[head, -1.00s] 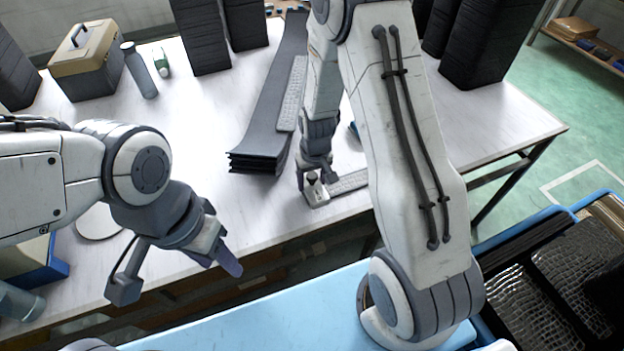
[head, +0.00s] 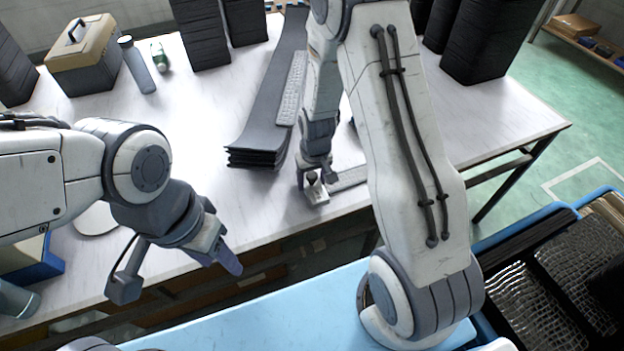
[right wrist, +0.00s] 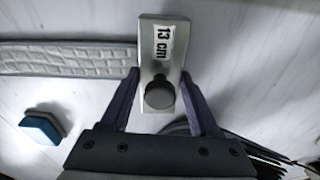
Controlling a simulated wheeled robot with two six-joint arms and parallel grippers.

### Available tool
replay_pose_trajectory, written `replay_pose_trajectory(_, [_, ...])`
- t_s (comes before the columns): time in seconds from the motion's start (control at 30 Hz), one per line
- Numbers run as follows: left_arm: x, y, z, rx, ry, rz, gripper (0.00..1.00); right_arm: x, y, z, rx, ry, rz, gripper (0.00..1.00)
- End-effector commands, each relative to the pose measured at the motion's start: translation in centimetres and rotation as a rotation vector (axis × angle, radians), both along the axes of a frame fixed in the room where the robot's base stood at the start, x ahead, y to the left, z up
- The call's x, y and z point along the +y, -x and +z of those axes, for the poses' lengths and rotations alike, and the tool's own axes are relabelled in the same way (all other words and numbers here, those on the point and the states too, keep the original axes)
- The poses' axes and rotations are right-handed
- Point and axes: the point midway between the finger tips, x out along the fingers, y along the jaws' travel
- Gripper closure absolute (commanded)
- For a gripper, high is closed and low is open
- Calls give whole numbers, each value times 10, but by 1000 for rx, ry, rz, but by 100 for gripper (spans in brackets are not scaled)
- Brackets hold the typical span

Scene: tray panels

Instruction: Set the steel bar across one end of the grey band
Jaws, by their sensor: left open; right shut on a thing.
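The steel bar (right wrist: 161,66) is a flat metal plate with a "13 cm" label and a dark round knob. My right gripper (head: 314,180) is shut on it, one finger on each side near the knob, low over the table's front part. The grey band (right wrist: 70,57) is a flat textured strip; in the right wrist view it runs left from the bar, which lies crosswise over its end. In the head view the band (head: 348,179) is partly hidden by my right arm. Whether bar and band touch is unclear. My left gripper (head: 178,275) is open and empty, before the table's front edge.
A stack of dark sheets (head: 262,120) with a textured strip (head: 292,88) along it lies left of my right gripper. A toolbox (head: 85,62), a bottle (head: 137,66) and dark stacks (head: 203,35) stand behind. A small blue-grey block (right wrist: 42,128) lies near the band. The table's left middle is clear.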

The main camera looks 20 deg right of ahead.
Motion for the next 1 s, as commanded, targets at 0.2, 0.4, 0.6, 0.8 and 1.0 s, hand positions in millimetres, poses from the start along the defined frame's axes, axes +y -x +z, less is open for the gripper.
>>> replay_pose_trajectory(0.2, [0,0,-1,0,0,0,50,0,0,-1,-1,0,0,100])
replay_pose_trajectory(0.4, [0,0,-3,0,0,0,50,0,0,-3,-1,0,0,100])
replay_pose_trajectory(0.6, [0,0,-5,0,0,0,50,0,0,-6,-1,0,0,100])
replay_pose_trajectory(0.8, [0,0,-6,0,0,0,50,0,-1,-7,-2,0,0,100])
replay_pose_trajectory(1.0, [0,0,-6,0,0,0,50,0,0,-7,-1,0,0,100])
